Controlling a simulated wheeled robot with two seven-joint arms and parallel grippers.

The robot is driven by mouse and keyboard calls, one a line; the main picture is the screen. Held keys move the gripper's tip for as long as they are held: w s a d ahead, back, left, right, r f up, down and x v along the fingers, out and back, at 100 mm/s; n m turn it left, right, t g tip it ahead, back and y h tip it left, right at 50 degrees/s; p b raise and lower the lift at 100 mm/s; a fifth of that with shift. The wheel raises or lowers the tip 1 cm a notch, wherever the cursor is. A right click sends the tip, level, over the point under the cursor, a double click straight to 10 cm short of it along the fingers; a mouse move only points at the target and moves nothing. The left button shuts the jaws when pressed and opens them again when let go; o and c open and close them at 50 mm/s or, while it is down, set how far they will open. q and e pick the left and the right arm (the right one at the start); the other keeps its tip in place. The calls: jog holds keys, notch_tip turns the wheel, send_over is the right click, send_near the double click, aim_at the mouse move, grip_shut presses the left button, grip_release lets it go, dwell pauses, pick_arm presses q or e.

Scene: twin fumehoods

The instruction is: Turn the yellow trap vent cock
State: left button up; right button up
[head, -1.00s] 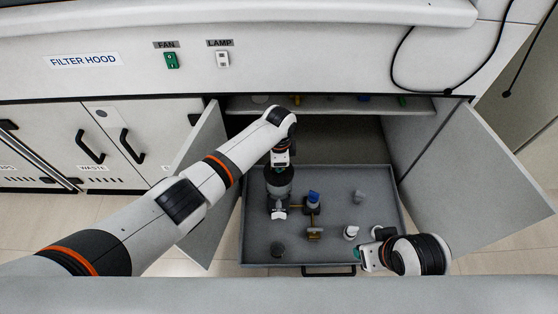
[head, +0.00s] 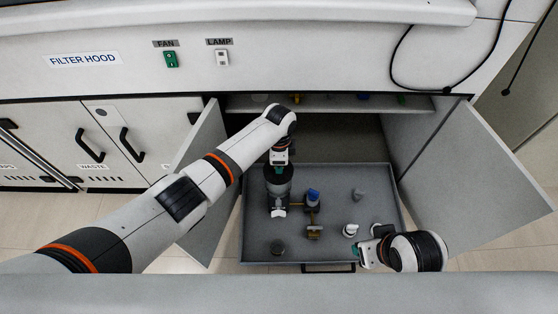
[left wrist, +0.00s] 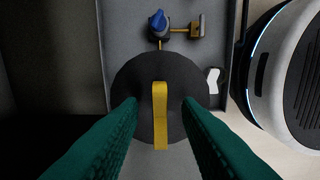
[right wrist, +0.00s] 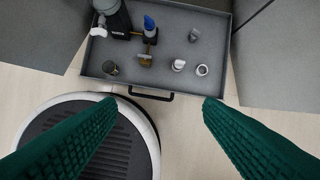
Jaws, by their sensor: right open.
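The yellow vent cock (left wrist: 160,115) is a flat bar handle on the round dark top of the trap (left wrist: 128,85) in the left wrist view. My left gripper (left wrist: 160,108) is open, with one green finger on each side of the bar and gaps showing between. In the head view the dark trap (head: 279,187) stands in the pulled-out grey tray, under my left gripper (head: 280,166); the cock is hidden there. The trap shows partly in the right wrist view (right wrist: 118,22). My right gripper (right wrist: 160,108) is open and empty, in front of the tray's right side.
A blue-knobbed valve (head: 313,195) and a brass fitting (head: 314,232) stand right of the trap. Small grey and white pieces (head: 350,231) stand elsewhere in the tray (head: 345,175). Open cabinet doors (head: 478,180) flank it on both sides. A shelf (head: 340,105) lies above and behind.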

pick_arm(q)
jog(key=shift+r, duration=0.1)
pick_arm(e)
jog(key=shift+r, duration=0.1)
pick_arm(q)
jog(key=shift+r, duration=0.3)
notch_tip(320, 180, up, 4)
jog(key=shift+r+p, duration=0.15)
jog(key=shift+p, duration=1.05)
notch_tip(320, 180, up, 7)
jog(key=p, duration=0.2)
pick_arm(e)
notch_tip(320, 180, down, 16)
jog(key=g, duration=0.1)
jog(key=shift+w+a, duration=0.15)
jog(key=shift+w, duration=0.1)
